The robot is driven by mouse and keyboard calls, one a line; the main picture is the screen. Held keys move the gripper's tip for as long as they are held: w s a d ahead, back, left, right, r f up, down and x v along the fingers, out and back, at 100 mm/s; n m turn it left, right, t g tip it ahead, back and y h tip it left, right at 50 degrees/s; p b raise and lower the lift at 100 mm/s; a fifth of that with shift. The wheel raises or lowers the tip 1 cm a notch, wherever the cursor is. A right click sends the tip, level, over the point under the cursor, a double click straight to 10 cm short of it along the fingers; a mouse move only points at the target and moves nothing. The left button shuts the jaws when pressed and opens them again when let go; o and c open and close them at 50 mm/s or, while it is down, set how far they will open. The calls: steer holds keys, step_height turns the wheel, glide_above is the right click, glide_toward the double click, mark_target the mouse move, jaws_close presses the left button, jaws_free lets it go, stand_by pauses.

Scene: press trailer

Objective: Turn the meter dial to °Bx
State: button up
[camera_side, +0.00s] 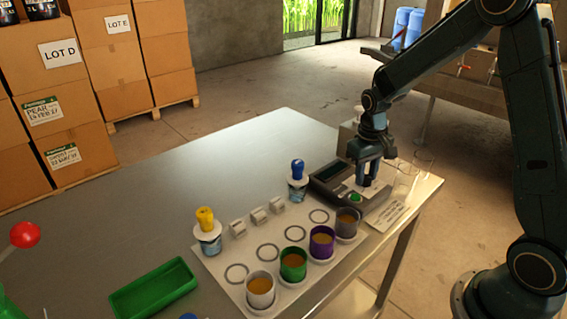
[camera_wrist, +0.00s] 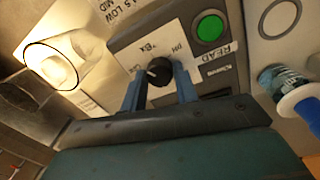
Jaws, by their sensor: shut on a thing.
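The meter (camera_side: 326,180) is a grey box on the table's right part, with a green button. In the wrist view its panel (camera_wrist: 212,60) shows a black dial (camera_wrist: 160,69) between labels. "°Bx" is above the dial, "pH" is above right, and a partly hidden label, perhaps "OFF", is at its left. The dial's white mark appears to point left toward that label. My gripper (camera_side: 368,182) reaches down over the meter. In the wrist view my gripper (camera_wrist: 159,76) is shut on the dial, one blue finger on each side.
Several cups of amber liquid, including a green cup (camera_side: 293,264), stand on a white board in front of the meter. A blue-topped bottle (camera_side: 297,182) stands close left of it. A yellow-topped bottle (camera_side: 207,232) and green tray (camera_side: 155,290) are farther left. The table's back left is clear.

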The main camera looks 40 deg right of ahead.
steer(key=m, duration=0.6)
steer(key=shift+m, duration=0.4)
steer(key=o, duration=1)
steer(key=shift+c, duration=0.2)
step_height(320, 180, up, 14)
steer(key=shift+w+a, duration=0.25)
steer(key=shift+w, duration=0.1)
steer(key=shift+s, duration=0.1)
